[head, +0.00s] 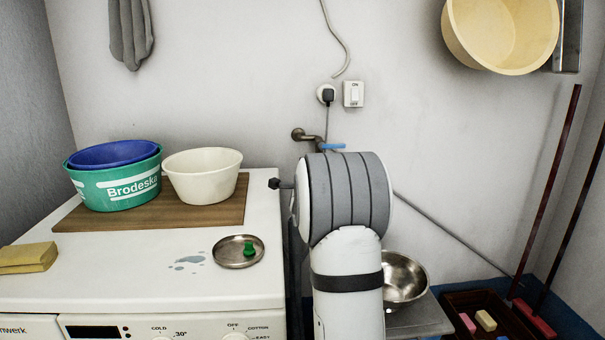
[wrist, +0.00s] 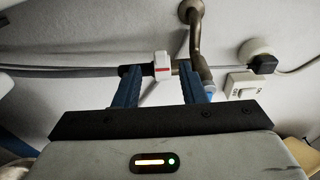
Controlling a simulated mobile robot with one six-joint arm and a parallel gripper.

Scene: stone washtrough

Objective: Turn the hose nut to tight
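The hose nut (wrist: 162,65), white with a red line, sits on a pipe-like run between the grey hose (wrist: 60,72) and the brass tap (wrist: 195,40) in the wrist view. My gripper (wrist: 160,72) has two blue fingers standing apart, one on each side of the nut, with visible gaps; I cannot tell how far the nut lies beyond the tips. In the head view the tap (head: 305,135) and its blue handle (head: 332,146) show above my arm; the nut and my gripper are hidden behind my arm.
A white washing machine (head: 130,265) stands at left, bearing a wooden board (head: 130,220), basins and a metal dish (head: 238,262). A steel bowl (head: 405,280) is right of my arm. A socket plug (wrist: 262,64) and switch (wrist: 243,84) are on the wall near the tap.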

